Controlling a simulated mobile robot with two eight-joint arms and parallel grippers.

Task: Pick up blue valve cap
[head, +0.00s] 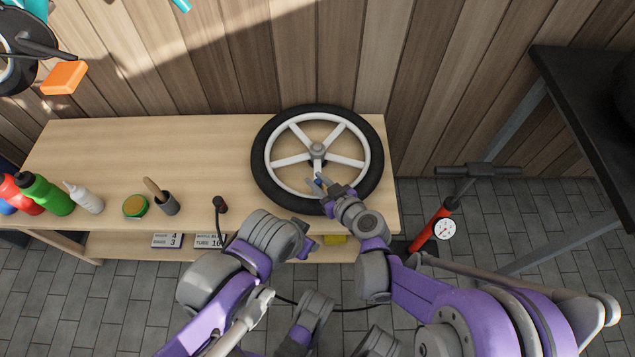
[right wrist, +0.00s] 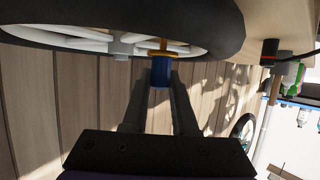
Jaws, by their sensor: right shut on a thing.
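My right gripper (head: 319,184) reaches over the near side of the spoked wheel's rim. In the right wrist view its two dark fingers (right wrist: 160,82) are shut on a small blue valve cap (right wrist: 160,72). A thin orange-brown piece (right wrist: 163,51) shows just beyond the cap, close to the wheel. I cannot tell whether the cap still touches the valve. In the head view the cap is small and partly hidden by the fingers. The wheel (head: 292,128) lies flat on the bench, with a black tyre and pale spokes.
The wooden bench (head: 110,150) holds several bottles (head: 44,193), a green tin (head: 135,206) and a brush in a dark cup (head: 167,203) at left. A small black-and-red item (head: 220,205) stands near the front edge. A red pump (head: 431,231) stands right of the bench.

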